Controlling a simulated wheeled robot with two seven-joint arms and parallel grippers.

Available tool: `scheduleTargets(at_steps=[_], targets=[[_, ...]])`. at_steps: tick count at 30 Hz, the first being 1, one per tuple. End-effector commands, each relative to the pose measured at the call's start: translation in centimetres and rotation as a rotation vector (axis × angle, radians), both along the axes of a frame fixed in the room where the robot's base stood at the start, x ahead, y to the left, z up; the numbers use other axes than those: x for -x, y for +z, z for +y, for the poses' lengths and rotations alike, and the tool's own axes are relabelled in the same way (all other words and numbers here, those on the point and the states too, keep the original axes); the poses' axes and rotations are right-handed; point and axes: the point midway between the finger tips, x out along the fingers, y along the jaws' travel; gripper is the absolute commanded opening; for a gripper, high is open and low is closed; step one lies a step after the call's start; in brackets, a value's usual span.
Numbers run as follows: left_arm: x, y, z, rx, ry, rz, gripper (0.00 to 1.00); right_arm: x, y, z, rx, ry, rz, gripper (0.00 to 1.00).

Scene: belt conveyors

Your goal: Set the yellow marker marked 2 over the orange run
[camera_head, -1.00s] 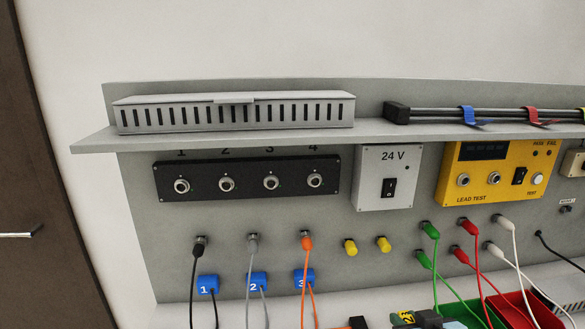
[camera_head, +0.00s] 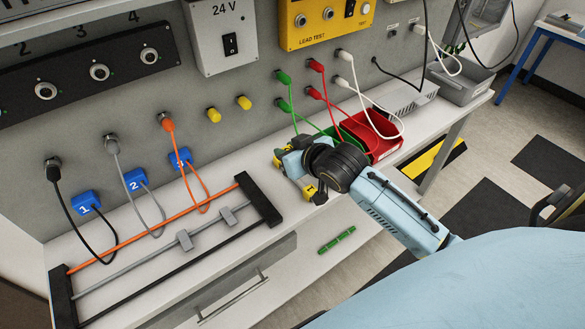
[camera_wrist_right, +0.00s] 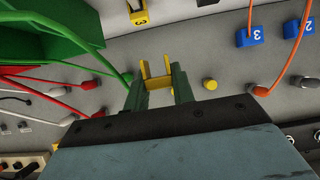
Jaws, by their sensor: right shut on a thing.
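My right gripper (camera_head: 286,160) is shut on a yellow marker, a U-shaped clip (camera_wrist_right: 155,82) between the fingertips in the wrist view. Its number does not show. In the head view the held marker is mostly hidden by the gripper. Another yellow marker (camera_head: 313,193) with a black mark lies on the bench just below the gripper; it also shows in the wrist view (camera_wrist_right: 138,13). The orange run (camera_head: 150,231) is the rear bar of a rack at the left, apart from the gripper. My left gripper is not in view.
The rack also has a grey run (camera_head: 155,250) with two grey clips and a black run (camera_head: 180,267). Blue tags (camera_head: 135,180) and hanging leads stand behind it. Green and red bins (camera_head: 375,142) stand behind the gripper. A green strip (camera_head: 337,241) lies lower down.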

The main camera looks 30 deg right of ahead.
Motion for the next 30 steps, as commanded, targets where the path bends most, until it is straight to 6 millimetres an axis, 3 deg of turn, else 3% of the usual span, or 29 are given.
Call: scheduleTargets(at_steps=[4, 14, 30], targets=[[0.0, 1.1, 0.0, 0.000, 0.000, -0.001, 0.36, -0.8, 0.1, -1.9, -0.007, -0.004, -0.003, 0.04], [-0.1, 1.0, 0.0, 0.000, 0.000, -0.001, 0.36, -0.9, -0.3, -2.1, -0.011, -0.004, -0.005, 0.04], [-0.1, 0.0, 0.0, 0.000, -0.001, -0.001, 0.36, -0.8, -7.6, -2.1, -0.010, -0.005, -0.001, 0.04]])
